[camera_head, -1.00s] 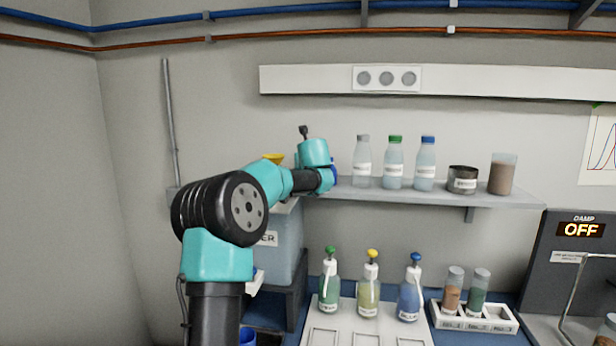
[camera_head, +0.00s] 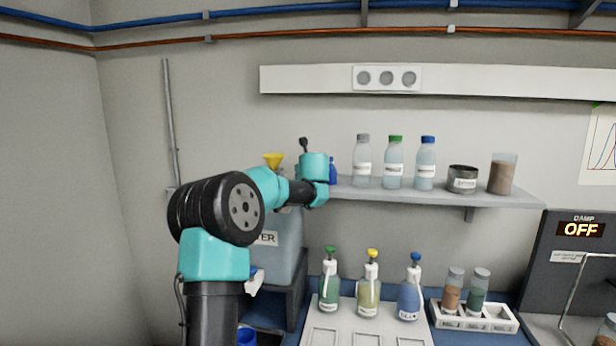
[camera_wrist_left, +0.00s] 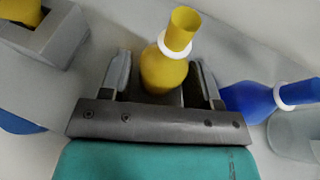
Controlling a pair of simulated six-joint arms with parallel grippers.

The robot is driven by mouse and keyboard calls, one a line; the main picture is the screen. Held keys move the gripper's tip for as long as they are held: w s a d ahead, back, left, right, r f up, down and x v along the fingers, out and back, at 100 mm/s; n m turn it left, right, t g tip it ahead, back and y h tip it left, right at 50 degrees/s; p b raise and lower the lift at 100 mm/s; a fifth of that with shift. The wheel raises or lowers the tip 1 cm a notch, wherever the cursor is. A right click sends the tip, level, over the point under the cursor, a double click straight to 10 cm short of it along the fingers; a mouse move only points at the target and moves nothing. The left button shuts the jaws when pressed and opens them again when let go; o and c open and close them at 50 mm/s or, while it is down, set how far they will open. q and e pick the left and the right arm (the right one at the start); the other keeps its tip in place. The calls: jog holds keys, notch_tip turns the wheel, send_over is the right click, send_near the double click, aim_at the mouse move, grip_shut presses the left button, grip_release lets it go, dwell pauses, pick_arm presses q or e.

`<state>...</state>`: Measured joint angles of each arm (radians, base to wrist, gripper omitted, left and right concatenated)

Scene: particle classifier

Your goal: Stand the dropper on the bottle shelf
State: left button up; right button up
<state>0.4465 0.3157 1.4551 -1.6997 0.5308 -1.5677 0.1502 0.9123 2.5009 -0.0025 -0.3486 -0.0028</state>
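A yellow dropper (camera_wrist_left: 165,69) with a white collar shows in the left wrist view, between the two fingers of my left gripper (camera_wrist_left: 163,80). The fingers stand apart, with a gap visible on each side of the dropper, so the gripper looks open around it. The dropper's lower part is hidden by the gripper body. In the head view my left wrist is at the left end of the bottle shelf (camera_head: 500,198) and hides the dropper. My right gripper is not in view.
A blue dropper-like piece (camera_wrist_left: 250,102) lies close right of my left gripper; part of it shows on the shelf (camera_head: 333,172). A clear bottle with a grey cap (camera_head: 361,165) is further right. A yellow funnel (camera_head: 273,158) sits on the water tank (camera_head: 286,240) to the left.

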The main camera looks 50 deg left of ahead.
pick_arm(q)
jog(key=shift+o, duration=0.7)
jog(key=shift+r, duration=0.15)
jog(key=shift+s+d+r, duration=0.1)
jog(key=shift+d+r, duration=0.05)
jog(key=v, duration=1.1)
jog(key=shift+s+d, duration=0.2)
jog(key=shift+s, duration=0.05)
jog(key=x, duration=1.2)
jog(key=shift+w, duration=0.1)
